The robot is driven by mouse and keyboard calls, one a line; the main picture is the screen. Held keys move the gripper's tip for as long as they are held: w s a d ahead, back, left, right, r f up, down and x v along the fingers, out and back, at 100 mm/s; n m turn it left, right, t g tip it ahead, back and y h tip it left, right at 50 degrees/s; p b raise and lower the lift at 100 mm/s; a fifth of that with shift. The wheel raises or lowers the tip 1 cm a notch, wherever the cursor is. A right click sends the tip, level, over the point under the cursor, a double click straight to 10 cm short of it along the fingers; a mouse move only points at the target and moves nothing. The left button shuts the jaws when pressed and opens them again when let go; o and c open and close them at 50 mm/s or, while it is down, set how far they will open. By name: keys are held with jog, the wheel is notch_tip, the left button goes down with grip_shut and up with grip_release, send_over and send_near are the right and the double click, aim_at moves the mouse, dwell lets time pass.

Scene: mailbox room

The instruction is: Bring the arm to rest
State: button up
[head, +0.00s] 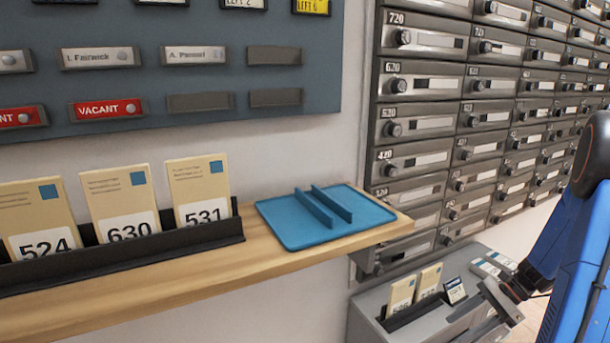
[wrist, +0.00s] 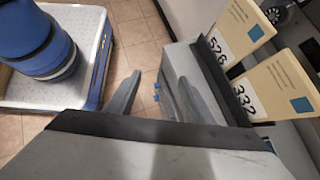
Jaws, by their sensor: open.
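My gripper (head: 466,322) is at the lower right of the head view, beside a grey cabinet top. In the wrist view my gripper (wrist: 158,78) has its two fingers apart with nothing held between them. The floor and a strip of the grey cabinet's side show past the fingers. My blue arm comes in from the right edge of the head view.
Envelopes 526 (wrist: 237,38) and 332 (wrist: 270,95) stand in a dark holder close right of my fingers. A wooden shelf (head: 200,268) holds envelopes 524, 630 and 531 and a blue tray (head: 285,233). A wall of mailboxes (head: 430,120) stands behind. Tiled floor (wrist: 135,30) is open.

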jog(key=s+a+r+n+h, duration=0.3)
jog(key=a+r+n, duration=0.2)
jog(key=a+r, duration=0.1)
jog(key=s+a+r+n+h, duration=0.2)
jog(key=s+a+r+n, duration=0.2)
jog(key=a+r, duration=0.15)
jog(key=s+a+r+n+t+h, duration=0.4)
jog(key=s+a+r+n, duration=0.3)
jog(key=s+n, duration=0.2)
jog(key=shift+s+a+n, duration=0.2)
jog(key=shift+s+n, duration=0.2)
jog(key=shift+s, duration=0.75)
jog(key=shift+w, duration=0.1)
dwell(0.7)
